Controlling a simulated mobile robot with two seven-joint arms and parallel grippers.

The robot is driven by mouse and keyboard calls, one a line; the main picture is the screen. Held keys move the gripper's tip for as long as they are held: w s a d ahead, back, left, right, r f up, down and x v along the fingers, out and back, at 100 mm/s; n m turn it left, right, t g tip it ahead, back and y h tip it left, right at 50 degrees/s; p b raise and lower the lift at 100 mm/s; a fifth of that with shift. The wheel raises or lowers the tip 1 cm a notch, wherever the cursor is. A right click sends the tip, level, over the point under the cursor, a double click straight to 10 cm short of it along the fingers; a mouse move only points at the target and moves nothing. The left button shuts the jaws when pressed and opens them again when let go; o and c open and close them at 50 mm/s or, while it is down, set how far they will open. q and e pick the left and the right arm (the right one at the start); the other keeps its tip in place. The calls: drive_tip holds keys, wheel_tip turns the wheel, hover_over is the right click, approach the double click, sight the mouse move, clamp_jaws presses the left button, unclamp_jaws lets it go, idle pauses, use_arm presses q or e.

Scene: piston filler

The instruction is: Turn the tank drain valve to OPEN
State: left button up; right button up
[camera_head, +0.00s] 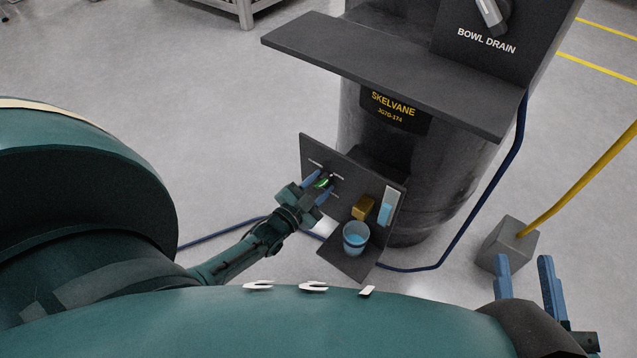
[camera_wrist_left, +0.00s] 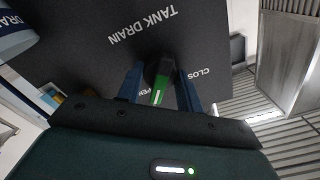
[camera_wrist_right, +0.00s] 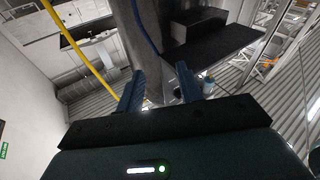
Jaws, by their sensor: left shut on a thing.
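The tank drain valve has a green handle with a pale mark (camera_wrist_left: 158,92). It sits on a dark panel lettered TANK DRAIN (camera_wrist_left: 85,48), which also shows in the head view (camera_head: 318,150). My left gripper (camera_head: 318,188) is at the valve and shut on the handle, its blue fingers (camera_wrist_left: 160,84) on either side of it. In the left wrist view the handle's end points down the picture, beside the partly hidden OPEN lettering; the CLOSED lettering, cut off by a finger, is to the right. My right gripper (camera_head: 524,268) is open and empty, far from the valve; its fingers also show in the right wrist view (camera_wrist_right: 160,82).
Beside the valve, a small shelf holds a blue-filled cup (camera_head: 356,238) and a brass-coloured block (camera_head: 363,207). The dark tank (camera_head: 440,170) stands behind, under a wide ledge (camera_head: 390,70). A grey block with a yellow pole (camera_head: 508,243) stands near my right gripper.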

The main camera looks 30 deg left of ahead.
use_arm(q)
drive_tip(key=shift+m, duration=0.8)
use_arm(e)
drive_tip(key=shift+d+f, duration=0.1)
drive_tip(key=shift+f, duration=0.35)
use_arm(q)
drive_tip(key=o, duration=1)
use_arm(e)
drive_tip(key=shift+r, duration=0.45)
